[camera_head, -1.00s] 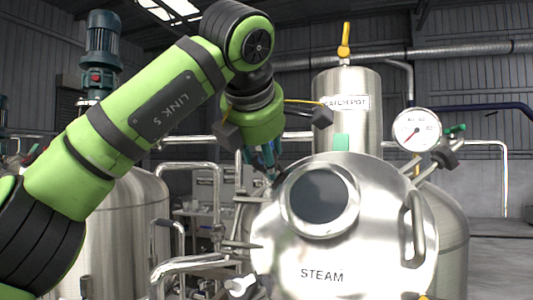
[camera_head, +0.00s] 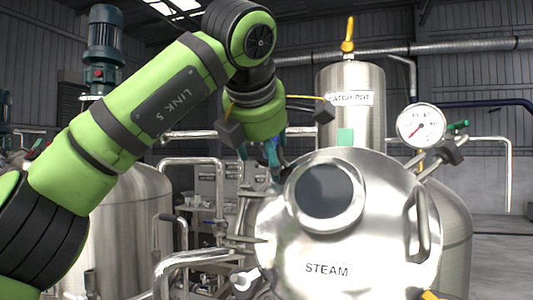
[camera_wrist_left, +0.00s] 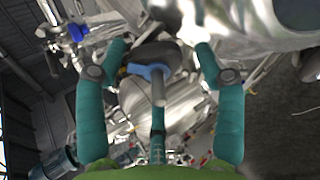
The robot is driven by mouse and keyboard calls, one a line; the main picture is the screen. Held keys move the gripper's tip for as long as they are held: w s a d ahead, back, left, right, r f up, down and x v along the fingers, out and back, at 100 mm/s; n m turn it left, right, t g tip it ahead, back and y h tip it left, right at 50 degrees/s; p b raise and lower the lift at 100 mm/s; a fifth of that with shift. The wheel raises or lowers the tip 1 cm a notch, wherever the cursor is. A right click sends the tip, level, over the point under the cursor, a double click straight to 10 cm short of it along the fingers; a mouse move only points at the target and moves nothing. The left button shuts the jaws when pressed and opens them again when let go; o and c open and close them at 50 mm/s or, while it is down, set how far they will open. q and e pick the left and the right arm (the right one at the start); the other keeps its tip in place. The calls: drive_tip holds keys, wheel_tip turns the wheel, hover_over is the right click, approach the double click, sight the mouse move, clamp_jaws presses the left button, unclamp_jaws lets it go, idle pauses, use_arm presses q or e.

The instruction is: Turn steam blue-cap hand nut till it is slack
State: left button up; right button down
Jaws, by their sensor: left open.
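The steam vessel's domed steel lid (camera_head: 375,240) bears the word STEAM and a round dark sight glass (camera_head: 325,190). My left gripper (camera_head: 272,165) points down at the lid's upper left edge. In the head view the fingers hide this nut. My right gripper is out of view.
A pressure gauge (camera_head: 421,125) and a curved lid handle (camera_head: 421,225) are on the right. Pipes (camera_head: 190,260) crowd the left side. A tall steel pot (camera_head: 350,110) stands behind.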

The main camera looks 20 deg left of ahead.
use_arm(q)
drive_tip(key=v, duration=1.2)
